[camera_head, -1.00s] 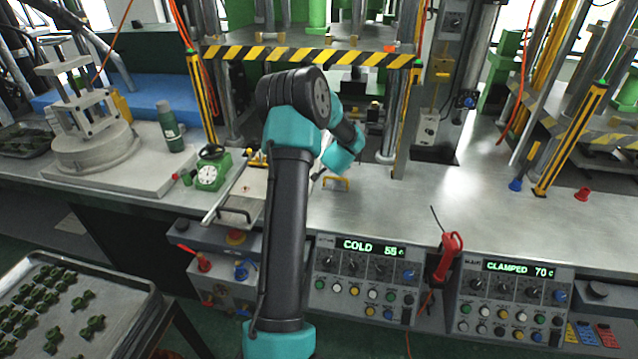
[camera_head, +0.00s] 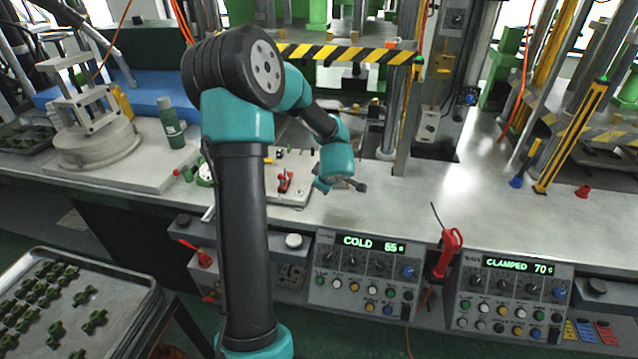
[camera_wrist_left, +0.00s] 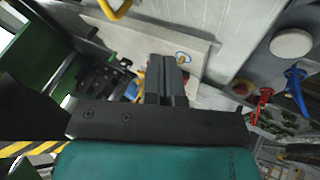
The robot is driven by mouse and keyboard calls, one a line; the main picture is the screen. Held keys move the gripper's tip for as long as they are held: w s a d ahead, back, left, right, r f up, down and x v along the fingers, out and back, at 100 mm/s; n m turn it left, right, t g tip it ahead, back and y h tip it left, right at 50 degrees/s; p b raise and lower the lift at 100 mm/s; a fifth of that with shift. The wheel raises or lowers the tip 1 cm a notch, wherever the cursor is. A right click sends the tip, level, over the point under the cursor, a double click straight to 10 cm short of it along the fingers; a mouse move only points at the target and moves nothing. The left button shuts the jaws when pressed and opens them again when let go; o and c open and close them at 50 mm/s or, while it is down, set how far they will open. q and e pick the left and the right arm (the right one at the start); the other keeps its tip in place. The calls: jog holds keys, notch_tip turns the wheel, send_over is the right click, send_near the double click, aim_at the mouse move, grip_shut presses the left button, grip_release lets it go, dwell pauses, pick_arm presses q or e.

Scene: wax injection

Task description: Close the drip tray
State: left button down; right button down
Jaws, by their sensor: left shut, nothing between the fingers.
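A pale flat plate (camera_head: 300,168) lies on the bench top in front of the left press, with a red clamp (camera_head: 286,180) on it. Its left part is hidden behind my arm. I cannot make out for sure which part is the drip tray. My left gripper (camera_head: 357,186) is to the right of the plate, low over the front of the bench. In the left wrist view its fingers (camera_wrist_left: 166,75) are shut and empty, in front of a pale plate (camera_wrist_left: 135,45) with a blue ring (camera_wrist_left: 182,57). My right gripper is not in view.
A control panel (camera_head: 362,278) reading COLD is on the bench front below. A red-handled tool (camera_head: 447,252) hangs right of it. A green bottle (camera_head: 170,122) stands at the left. A yellow handle (camera_wrist_left: 117,8) shows in the left wrist view.

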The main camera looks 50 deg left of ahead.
pick_arm(q)
jog(key=shift+w+a+f, duration=0.1)
jog(key=shift+f, duration=0.05)
jog(key=x, duration=0.9)
jog(key=shift+f, duration=0.15)
jog(key=w+a, duration=0.1)
jog(key=w, duration=0.1)
jog(key=shift+w+a+f, duration=0.15)
jog(key=shift+w+a, duration=0.2)
jog(key=shift+a, duration=0.05)
jog(key=shift+w+a, duration=0.3)
jog(key=shift+w, duration=0.2)
jog(key=shift+w, duration=0.1)
